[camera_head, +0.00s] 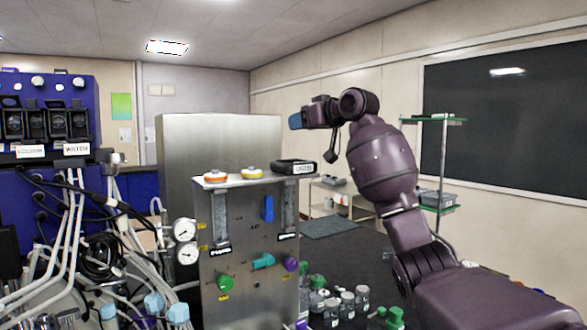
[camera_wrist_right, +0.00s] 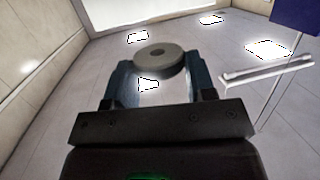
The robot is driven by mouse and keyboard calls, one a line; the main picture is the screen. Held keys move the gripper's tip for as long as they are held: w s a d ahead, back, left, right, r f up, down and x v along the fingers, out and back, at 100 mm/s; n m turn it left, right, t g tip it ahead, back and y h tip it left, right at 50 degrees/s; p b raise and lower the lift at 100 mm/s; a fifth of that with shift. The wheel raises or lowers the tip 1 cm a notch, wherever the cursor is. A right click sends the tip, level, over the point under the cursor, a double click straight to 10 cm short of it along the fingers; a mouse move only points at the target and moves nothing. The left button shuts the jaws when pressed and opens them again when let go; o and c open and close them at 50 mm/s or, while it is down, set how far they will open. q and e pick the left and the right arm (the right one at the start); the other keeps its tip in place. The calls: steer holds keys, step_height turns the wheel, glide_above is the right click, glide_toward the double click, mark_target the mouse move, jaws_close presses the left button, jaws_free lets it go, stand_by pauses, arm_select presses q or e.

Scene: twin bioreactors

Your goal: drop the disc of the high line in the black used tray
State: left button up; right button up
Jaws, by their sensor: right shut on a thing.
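The black tray (camera_head: 294,167) marked as used sits on the right end of the steel panel's top. My right gripper (camera_head: 297,121) is raised above the tray, level with the upper wall, with its blue fingertips pointing left. In the right wrist view the gripper (camera_wrist_right: 155,80) is shut on a grey round disc (camera_wrist_right: 172,62) with a small hole in its middle. The disc sits at the fingertips, clear of any surface. In the head view I cannot make out the disc. My left gripper is not in view.
An orange-rimmed disc (camera_head: 215,177) and a yellow-rimmed one (camera_head: 251,174) sit on the steel panel's top (camera_head: 236,181), left of the tray. Gauges (camera_head: 184,230) and hoses crowd the left. Several bottles (camera_head: 347,300) stand low at the right. The air around the raised gripper is free.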

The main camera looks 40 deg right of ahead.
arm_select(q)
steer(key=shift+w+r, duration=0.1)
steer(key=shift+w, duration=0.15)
arm_select(e)
steer(key=shift+f, duration=1.5)
steer(key=o, duration=1)
steer(key=shift+s+d, duration=0.1)
steer(key=shift+s, duration=0.4)
arm_select(q)
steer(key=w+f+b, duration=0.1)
steer(key=b, duration=0.2)
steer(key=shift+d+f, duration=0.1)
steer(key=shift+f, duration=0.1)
arm_select(e)
steer(key=v, duration=0.9)
steer(key=shift+s+r, duration=0.1)
steer(key=shift+s, duration=0.3)
